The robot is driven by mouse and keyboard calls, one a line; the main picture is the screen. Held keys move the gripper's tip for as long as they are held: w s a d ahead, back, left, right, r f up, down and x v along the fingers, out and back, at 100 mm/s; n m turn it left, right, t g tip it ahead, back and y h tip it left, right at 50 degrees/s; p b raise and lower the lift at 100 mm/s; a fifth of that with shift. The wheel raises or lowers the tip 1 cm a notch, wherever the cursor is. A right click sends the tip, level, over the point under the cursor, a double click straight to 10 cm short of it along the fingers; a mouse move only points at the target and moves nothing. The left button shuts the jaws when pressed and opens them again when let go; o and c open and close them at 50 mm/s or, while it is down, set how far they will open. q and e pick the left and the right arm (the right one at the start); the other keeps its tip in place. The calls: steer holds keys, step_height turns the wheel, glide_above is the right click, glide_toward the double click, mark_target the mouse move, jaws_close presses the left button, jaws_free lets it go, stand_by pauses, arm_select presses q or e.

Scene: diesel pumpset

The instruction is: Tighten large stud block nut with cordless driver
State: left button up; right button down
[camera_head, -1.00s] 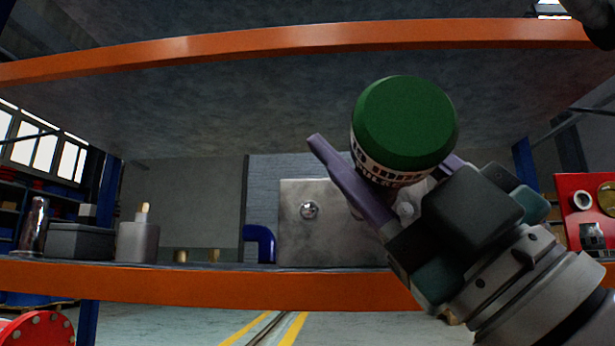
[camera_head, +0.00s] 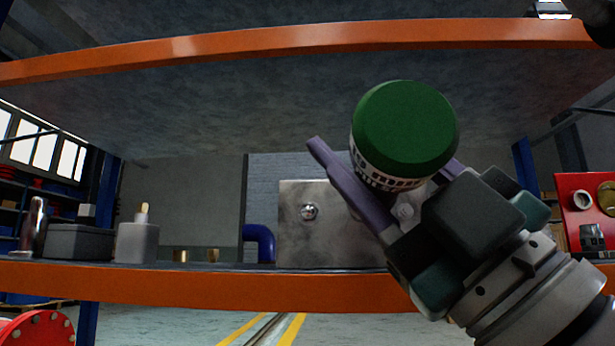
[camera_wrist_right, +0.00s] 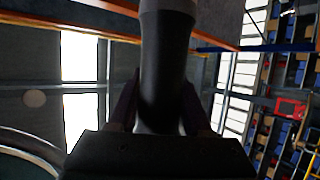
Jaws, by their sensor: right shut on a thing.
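The cordless driver (camera_head: 405,128) shows its round green end and a white-lettered band towards me in the head view. My right gripper (camera_head: 385,154) is shut on it, with purple fingers on either side. In the right wrist view, a dark cylindrical grip of the driver (camera_wrist_right: 164,75) stands between the fingers. The grey metal stud block (camera_head: 335,240) sits on the shelf behind, with a shiny nut on a stud (camera_head: 310,212) on its left face. The driver and gripper hide the block's right part, and the driver's working tip is hidden. My left gripper is not in view.
The orange shelf beam (camera_head: 200,283) runs across the front, and an upper orange beam (camera_head: 280,42) runs overhead. A blue pipe elbow (camera_head: 262,242) is left of the block. A grey box (camera_head: 80,241) and a pale bottle (camera_head: 138,242) stand farther left on the shelf.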

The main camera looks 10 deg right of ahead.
steer(key=shift+w+d+r, duration=0.1)
steer(key=shift+w, duration=0.4)
steer(key=shift+d, duration=0.1)
steer(key=shift+s, duration=0.1)
stand_by(0.4)
stand_by(0.5)
